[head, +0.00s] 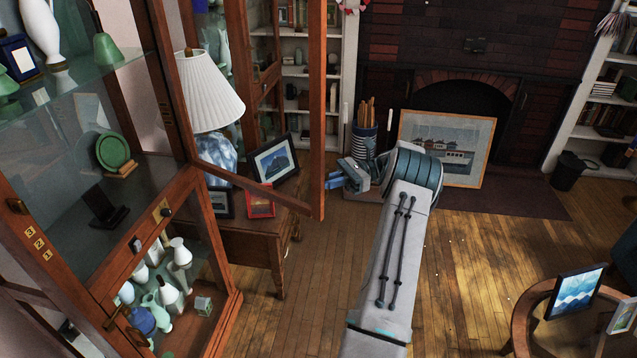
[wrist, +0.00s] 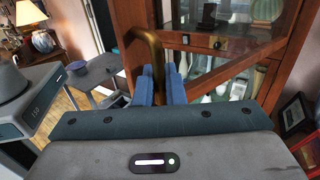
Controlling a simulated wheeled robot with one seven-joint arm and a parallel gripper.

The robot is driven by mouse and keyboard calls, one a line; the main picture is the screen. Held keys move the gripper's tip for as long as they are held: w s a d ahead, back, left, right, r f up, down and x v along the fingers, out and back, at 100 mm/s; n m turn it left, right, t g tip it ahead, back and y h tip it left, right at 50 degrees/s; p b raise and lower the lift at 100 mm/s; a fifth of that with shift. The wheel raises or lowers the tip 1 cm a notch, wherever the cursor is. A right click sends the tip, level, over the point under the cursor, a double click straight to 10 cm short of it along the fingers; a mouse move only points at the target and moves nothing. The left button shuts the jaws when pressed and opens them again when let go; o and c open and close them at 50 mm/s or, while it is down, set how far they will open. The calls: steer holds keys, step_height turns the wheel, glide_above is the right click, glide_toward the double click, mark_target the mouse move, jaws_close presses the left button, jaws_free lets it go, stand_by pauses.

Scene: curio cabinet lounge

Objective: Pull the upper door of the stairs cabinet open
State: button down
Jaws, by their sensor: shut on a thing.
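The stairs cabinet (head: 195,200) stands at the left in the head view, wood-framed with glass. Its upper door (head: 317,110) stands swung out from the front, its wooden stile upright and its bottom rail running back to the cabinet. My gripper (head: 347,177) is at the right of this stile, partly hidden behind my arm. In the wrist view my gripper (wrist: 160,88) has its blue fingers shut on a curved brass handle (wrist: 148,45). The handle is hidden in the head view. Wooden framing and glass show behind it in the wrist view.
A wooden side table (head: 250,240) with a white-shaded lamp (head: 208,95) and picture frames stands behind the door. A leaning ship picture (head: 447,147) and a striped pot (head: 364,142) are near the fireplace. Wooden floor (head: 470,270) is clear right of my arm, up to a round table (head: 522,315).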

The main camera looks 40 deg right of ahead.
steer(key=shift+d, duration=0.15)
steer(key=c, duration=1.7)
jaws_free()
